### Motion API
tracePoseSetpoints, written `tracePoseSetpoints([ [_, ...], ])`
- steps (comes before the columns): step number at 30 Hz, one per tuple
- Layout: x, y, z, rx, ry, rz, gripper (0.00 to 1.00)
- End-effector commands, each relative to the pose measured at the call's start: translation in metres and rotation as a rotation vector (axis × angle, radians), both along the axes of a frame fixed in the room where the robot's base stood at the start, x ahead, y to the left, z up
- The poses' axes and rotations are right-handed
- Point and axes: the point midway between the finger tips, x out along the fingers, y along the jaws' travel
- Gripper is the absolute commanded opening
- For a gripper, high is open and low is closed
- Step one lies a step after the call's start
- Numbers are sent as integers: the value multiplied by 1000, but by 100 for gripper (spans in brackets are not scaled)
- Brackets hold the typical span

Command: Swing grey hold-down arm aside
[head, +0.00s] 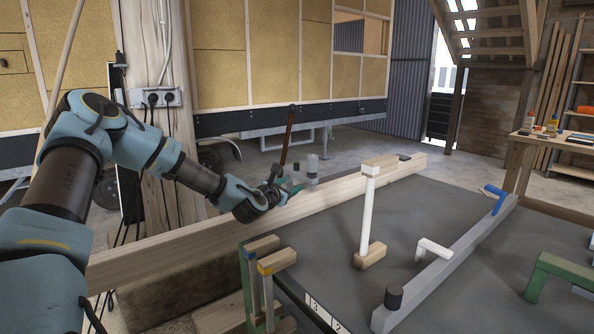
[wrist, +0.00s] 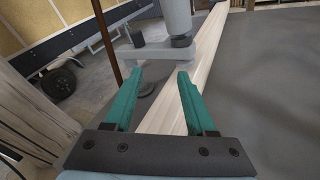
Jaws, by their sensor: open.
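The grey hold-down arm (wrist: 150,55) shows in the wrist view as a flat bar just beyond my fingertips. A light grey cylinder (wrist: 177,18) rises from its right end, with a dark pad below it beside the long pale beam (wrist: 208,48). In the head view, the grey cylinder (head: 312,166) stands just past my gripper, and the rest of the arm is mostly hidden. My gripper (head: 292,188) is open and empty above the beam (head: 345,190). Its teal fingers (wrist: 160,85) point toward the grey arm, with no clear contact visible.
A thin red-brown rod (head: 289,135) rises close behind my gripper. A white post (head: 368,215) on a wooden foot and a grey rail (head: 445,265) with a blue handle (head: 495,198) stand on the dark table (head: 330,260). Green-framed wooden blocks (head: 275,262) are at the near corner.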

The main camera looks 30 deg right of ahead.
Motion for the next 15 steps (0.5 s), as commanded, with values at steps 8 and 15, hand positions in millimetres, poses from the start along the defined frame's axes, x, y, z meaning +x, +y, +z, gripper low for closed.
tracePoseSetpoints([
  [8, 31, -5, 16, -345, 151, 138, 56],
  [15, 50, -22, 19, -355, 154, 142, 56],
])
